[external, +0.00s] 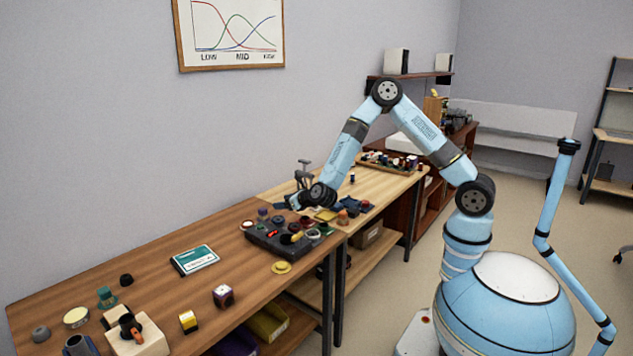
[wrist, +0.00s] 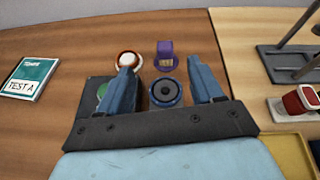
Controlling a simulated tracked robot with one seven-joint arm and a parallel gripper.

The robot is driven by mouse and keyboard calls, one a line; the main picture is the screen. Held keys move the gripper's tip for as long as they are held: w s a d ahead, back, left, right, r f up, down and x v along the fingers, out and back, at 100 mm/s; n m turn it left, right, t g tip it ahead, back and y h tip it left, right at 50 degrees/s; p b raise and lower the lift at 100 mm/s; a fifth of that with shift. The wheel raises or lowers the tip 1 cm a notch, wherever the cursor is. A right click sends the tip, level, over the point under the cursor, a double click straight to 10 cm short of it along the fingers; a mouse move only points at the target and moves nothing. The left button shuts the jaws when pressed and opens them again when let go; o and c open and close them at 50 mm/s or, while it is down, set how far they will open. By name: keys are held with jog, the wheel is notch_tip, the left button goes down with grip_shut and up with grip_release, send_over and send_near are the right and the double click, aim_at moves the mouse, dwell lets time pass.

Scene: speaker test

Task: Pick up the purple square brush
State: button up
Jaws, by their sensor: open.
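The purple square brush (wrist: 165,49) stands on the brown wooden table in the wrist view, just beyond my fingertips. It has a purple upper part and a tan patch on its near face. In the external view a small purple thing (external: 262,213), apparently the brush, is behind the dark box, close to my gripper (external: 284,203). In the wrist view my gripper (wrist: 160,78) has its two blue fingers wide apart. Nothing is held between them. The brush shows in the gap between the fingers, farther out, and does not appear touched.
A white-and-red round piece (wrist: 130,58) sits left of the brush. A blue speaker-like disc (wrist: 165,92) and the dark box (external: 270,238) lie nearer. A teal-labelled case (external: 195,260) is on the table. A grey stand (wrist: 290,60) and red piece (wrist: 300,100) are at right.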

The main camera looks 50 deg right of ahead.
jog(key=f+m, duration=0.2)
send_near(264, 209)
jog(key=shift+h, duration=0.4)
jog(key=w, duration=0.2)
jog(key=w+a+f, duration=0.1)
jog(key=w, duration=0.1)
jog(key=shift+f+x, duration=0.15)
jog(key=shift+x, duration=1.15)
jog(key=shift+f+x, duration=0.1)
jog(key=shift+x, duration=1.15)
jog(key=shift+s+d, duration=0.1)
jog(key=shift+d, duration=0.05)
jog(key=c, duration=1.1)
